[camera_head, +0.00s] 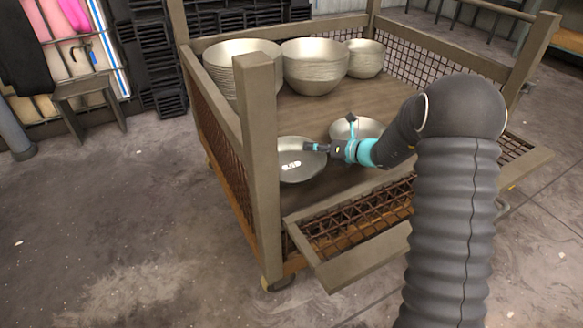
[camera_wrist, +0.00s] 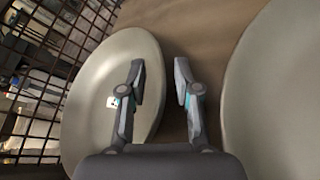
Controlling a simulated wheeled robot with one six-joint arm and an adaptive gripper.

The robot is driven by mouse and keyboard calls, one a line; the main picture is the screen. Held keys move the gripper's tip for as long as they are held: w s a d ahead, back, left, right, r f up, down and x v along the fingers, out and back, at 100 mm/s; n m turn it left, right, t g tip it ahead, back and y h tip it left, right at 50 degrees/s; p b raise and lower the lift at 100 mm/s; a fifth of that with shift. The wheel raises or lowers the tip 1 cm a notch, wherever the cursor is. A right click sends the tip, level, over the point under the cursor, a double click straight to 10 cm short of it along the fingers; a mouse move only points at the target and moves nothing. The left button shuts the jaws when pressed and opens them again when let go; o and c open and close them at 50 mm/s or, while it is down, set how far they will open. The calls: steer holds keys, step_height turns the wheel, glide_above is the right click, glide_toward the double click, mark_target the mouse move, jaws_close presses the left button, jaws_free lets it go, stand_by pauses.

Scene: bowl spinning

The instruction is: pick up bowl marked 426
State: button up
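A shallow pale metal bowl (camera_head: 297,175) sits on the cart floor at the front left, with small white markings inside that are too small to read. In the wrist view this bowl (camera_wrist: 88,125) fills the left side, with a white mark near the left finger. My gripper (camera_head: 312,147) is at the bowl's right rim. In the wrist view my gripper (camera_wrist: 160,82) is open and empty. Its left finger overlaps the bowl's inside and its right finger is past the rim, over the brown floor. I cannot tell whether they touch the bowl.
A second bowl (camera_head: 358,127) stands to the right, partly behind my arm; a bowl also fills the wrist view's right side (camera_wrist: 275,85). Stacks of bowls (camera_head: 243,67) stand at the back. The cart has wooden posts (camera_head: 263,170), mesh sides and a lowered front flap (camera_head: 365,258).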

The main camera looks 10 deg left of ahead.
jaws_close()
steer(key=shift+r, duration=0.1)
